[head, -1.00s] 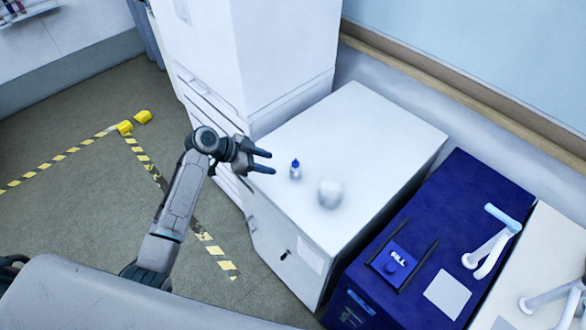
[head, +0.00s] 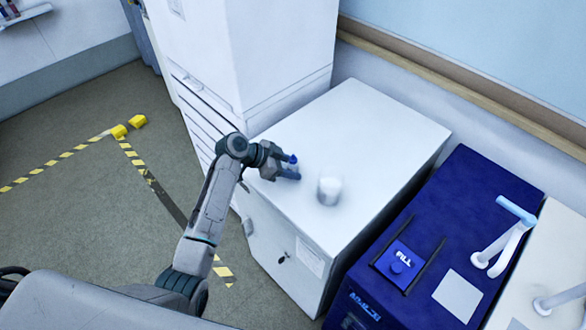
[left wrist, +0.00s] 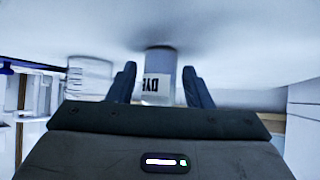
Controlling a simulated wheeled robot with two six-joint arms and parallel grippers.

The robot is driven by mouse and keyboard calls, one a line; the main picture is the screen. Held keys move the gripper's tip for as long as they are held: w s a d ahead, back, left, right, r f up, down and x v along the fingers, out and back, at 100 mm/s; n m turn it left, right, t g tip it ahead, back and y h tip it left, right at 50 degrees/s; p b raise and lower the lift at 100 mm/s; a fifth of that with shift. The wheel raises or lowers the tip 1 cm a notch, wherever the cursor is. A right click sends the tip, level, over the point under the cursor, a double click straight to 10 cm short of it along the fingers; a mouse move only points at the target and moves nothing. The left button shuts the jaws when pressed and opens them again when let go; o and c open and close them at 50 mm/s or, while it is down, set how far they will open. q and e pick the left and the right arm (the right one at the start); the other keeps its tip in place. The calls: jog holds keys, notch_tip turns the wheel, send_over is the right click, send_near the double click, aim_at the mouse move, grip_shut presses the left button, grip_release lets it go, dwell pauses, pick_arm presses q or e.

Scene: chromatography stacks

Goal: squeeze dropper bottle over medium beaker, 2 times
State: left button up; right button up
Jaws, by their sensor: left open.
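The dropper bottle has a blue cap (head: 293,159) and stands on the white cabinet top in the head view, mostly hidden by my left gripper. In the left wrist view the bottle (left wrist: 158,75) shows upside down with a dark-lettered label, between the two fingers. My left gripper (head: 291,168) is open, with its fingers on either side of the bottle; I cannot tell if they touch it. The clear beaker (head: 329,190) stands just right of the bottle, and also shows in the left wrist view (left wrist: 88,78). My right gripper is not in view.
The white cabinet top (head: 370,135) is otherwise clear. A tall white unit (head: 285,60) rises behind its left side. Yellow-black tape marks the floor.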

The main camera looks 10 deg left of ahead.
aim_at(291, 158)
pick_arm(q)
jog(key=c, duration=0.4)
jog(key=shift+r+p, duration=1.4)
jog(key=shift+r, duration=0.65)
